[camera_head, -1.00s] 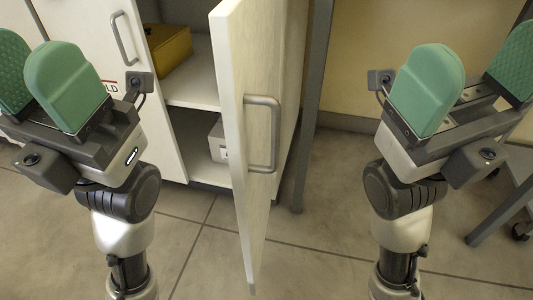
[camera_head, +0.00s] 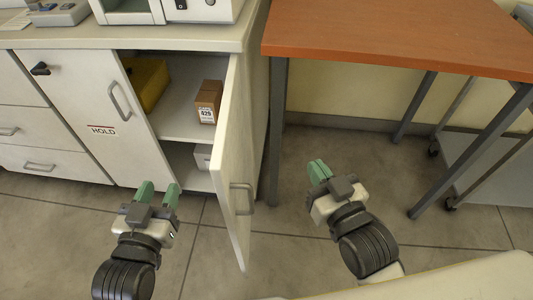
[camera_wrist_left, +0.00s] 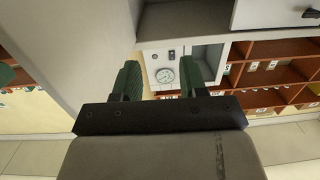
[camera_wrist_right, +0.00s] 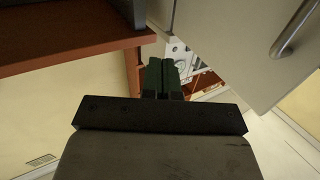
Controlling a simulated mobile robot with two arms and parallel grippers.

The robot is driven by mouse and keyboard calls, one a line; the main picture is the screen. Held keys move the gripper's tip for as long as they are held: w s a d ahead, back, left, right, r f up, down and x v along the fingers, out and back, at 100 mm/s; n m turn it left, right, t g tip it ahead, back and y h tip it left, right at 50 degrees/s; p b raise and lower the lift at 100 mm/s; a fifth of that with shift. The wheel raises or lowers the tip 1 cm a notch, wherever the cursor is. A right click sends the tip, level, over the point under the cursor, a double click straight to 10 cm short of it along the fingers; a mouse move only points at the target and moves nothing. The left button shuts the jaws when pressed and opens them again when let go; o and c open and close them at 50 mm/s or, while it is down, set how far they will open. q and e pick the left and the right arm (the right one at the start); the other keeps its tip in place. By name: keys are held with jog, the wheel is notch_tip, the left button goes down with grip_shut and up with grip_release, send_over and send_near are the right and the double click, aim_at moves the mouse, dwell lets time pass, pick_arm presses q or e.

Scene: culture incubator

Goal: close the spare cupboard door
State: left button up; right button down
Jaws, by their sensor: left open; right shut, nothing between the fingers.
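The open cupboard door (camera_head: 232,160) is a pale panel with a grey bar handle (camera_head: 241,199). It stands swung out from the right side of the cupboard, its free edge towards me. My left gripper (camera_head: 158,190) is open and empty, to the left of the door and in front of the cupboard. My right gripper (camera_head: 318,170) is shut and empty, to the right of the door and apart from it. The door also shows at the upper right of the right wrist view (camera_wrist_right: 235,45), with its handle (camera_wrist_right: 293,28).
The neighbouring door (camera_head: 95,110), marked HOLD, is shut. An orange-topped table (camera_head: 400,35) stands at the right. Floor beneath it is mostly clear.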

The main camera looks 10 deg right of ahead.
aim_at(249, 194)
pick_arm(q)
jog(key=s+a+f+g+y+p, duration=0.1)
jog(key=s+a+f+g+p, duration=0.3)
jog(key=f, duration=0.6)
jog(key=s+f+g+y+p, duration=0.1)
jog(key=s+f+g+p, duration=0.2)
jog(key=s+f+g, duration=0.6)
jog(key=s+a+f+g+y+p, duration=0.2)
jog(key=s+f+p, duration=0.1)
jog(key=f, duration=0.9)
pick_arm(e)
jog(key=a+f+m+g+y, duration=0.2)
jog(key=a+m+g+y, duration=0.2)
jog(key=a+g+y, duration=0.15)
jog(key=s+d+m+g+y, duration=0.25)
jog(key=d+g+y, duration=0.25)
jog(key=d+y, duration=0.3)
pick_arm(q)
jog(key=s+a+f, duration=0.2)
jog(key=s+f, duration=1)
jog(key=s, duration=0.1)
jog(key=shift+g, duration=0.4)
pick_arm(e)
jog(key=s+f+x, duration=0.1)
jog(key=x, duration=1.1)
jog(key=shift+s+a+f+h, duration=0.2)
jog(key=shift+a+f+h, duration=0.15)
jog(key=shift+a+h, duration=0.15)
